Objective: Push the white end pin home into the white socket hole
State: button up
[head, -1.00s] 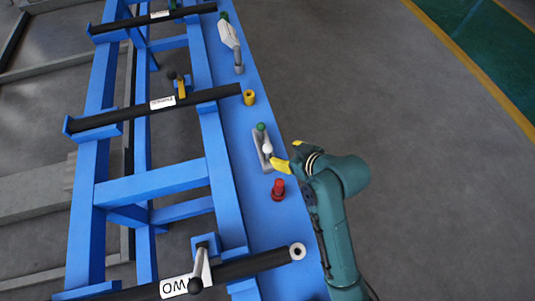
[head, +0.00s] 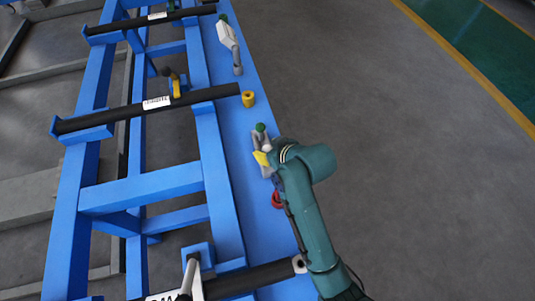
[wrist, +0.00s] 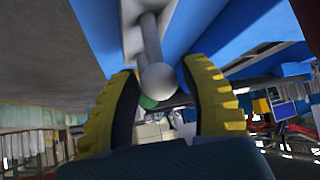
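The white end pin has a round white knob (wrist: 158,80) on a pale shaft and stands in a small grey rack (head: 256,167). In the head view the knob (head: 266,148) is partly hidden by my gripper. My gripper (head: 263,160) has yellow fingers and is at the rack. In the wrist view the knob lies between the spread fingers (wrist: 160,100), with a gap visible on each side. The white socket (head: 299,264) is a white ring at the end of the nearest black bar, partly covered by my arm.
A green knob (head: 261,127) is beside the white one. A red part (head: 277,199) stands near my arm, and a yellow cylinder (head: 248,99) stands farther up the blue rail (head: 233,150). A white and grey tool (head: 230,45) lies beyond. Open floor is at right.

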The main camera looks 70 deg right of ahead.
grip_shut()
